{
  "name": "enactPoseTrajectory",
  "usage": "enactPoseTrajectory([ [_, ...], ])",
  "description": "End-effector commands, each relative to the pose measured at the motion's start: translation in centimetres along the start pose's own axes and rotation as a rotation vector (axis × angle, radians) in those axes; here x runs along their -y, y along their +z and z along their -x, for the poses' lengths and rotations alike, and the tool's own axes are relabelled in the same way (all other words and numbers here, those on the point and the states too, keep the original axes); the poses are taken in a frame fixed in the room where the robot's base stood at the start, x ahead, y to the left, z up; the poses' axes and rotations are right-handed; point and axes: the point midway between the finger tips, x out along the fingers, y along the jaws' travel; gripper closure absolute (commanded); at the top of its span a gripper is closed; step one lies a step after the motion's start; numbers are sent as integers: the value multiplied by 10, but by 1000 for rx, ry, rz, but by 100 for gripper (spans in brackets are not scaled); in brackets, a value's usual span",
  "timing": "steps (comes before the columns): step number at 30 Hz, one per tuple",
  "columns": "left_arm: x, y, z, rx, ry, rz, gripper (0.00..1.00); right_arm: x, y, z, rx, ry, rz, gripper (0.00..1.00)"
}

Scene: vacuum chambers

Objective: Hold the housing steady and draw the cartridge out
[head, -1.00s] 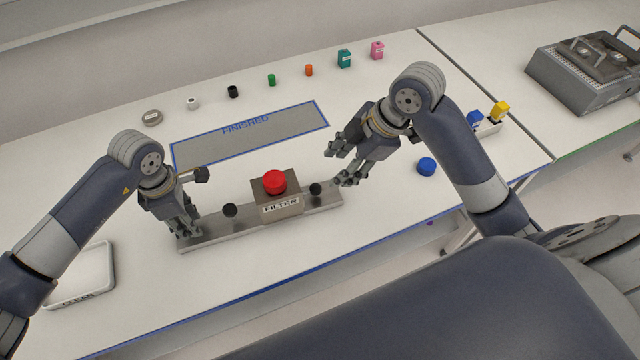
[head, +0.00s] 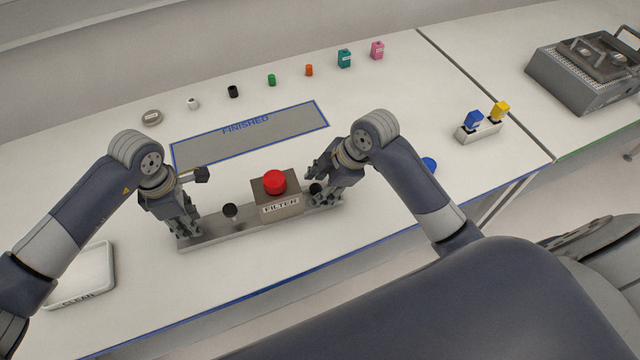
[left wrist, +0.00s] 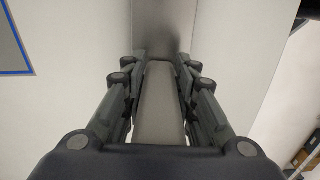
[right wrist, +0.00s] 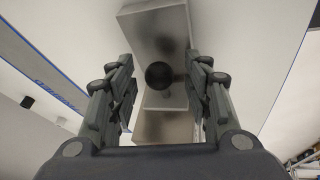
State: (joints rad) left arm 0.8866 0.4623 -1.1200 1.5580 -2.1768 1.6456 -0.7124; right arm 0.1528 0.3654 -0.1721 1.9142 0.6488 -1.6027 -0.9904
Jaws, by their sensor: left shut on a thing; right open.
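The housing is a grey metal block labelled FILTER (head: 281,207) on a long flat metal base bar (head: 247,226). A red round knob (head: 274,181) sits on top of the block, seemingly the cartridge's head; the rest is hidden inside. Black knobs (head: 230,210) stand on the bar either side. My left gripper (head: 187,232) is shut on the bar's left end; the left wrist view shows the bar (left wrist: 160,105) between its fingers. My right gripper (head: 317,192) is open over the bar's right part, by the right black knob (right wrist: 159,75), which lies ahead between its fingers.
A grey FINISHED mat (head: 215,145) lies behind the housing. A white CLEAN tray (head: 104,262) is at the left. Several small coloured parts line the back. A small holder (head: 480,134) stands further right.

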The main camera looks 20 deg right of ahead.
Motion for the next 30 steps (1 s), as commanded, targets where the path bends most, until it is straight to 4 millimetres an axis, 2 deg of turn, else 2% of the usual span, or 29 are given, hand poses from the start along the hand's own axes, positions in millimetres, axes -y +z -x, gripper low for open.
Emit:
enactPoseTrajectory([
  [1,4,-3,-7,-10,-14,2,100,0,0,-1,0,0,0,54],
  [7,4,-3,-7,-10,-14,2,100,0,0,-1,0,0,0,100],
  [13,4,-3,-7,-9,-14,2,100,0,4,0,3,0,0,100],
  [24,4,-4,-8,-11,-13,4,100,-10,51,17,8,-1,-2,100],
  [30,4,-4,-8,-12,-13,5,100,-11,58,20,7,-2,-2,100],
])
